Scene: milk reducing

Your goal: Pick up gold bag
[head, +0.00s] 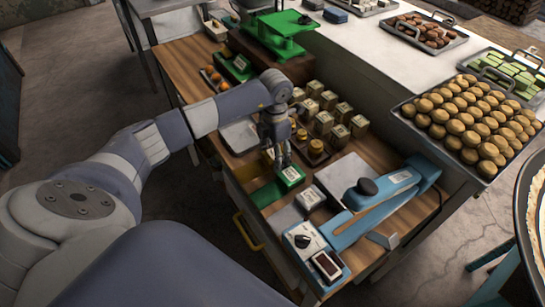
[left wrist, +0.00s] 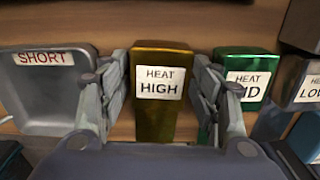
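The gold bag (left wrist: 163,115) stands upright in the left wrist view with a white label reading HEAT HIGH. My left gripper (left wrist: 163,85) has one finger on each side of it, spread about the bag's width. The fingers look open; I cannot tell whether either touches the bag. My right gripper is in neither view.
A green bag (left wrist: 247,65) stands close right of the gold one, and a grey SHORT tray (left wrist: 42,88) lies left. In the head view, several small boxes (head: 340,110) and a blue sealer (head: 375,210) crowd the bench. A tray of round pastries (head: 470,115) sits right.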

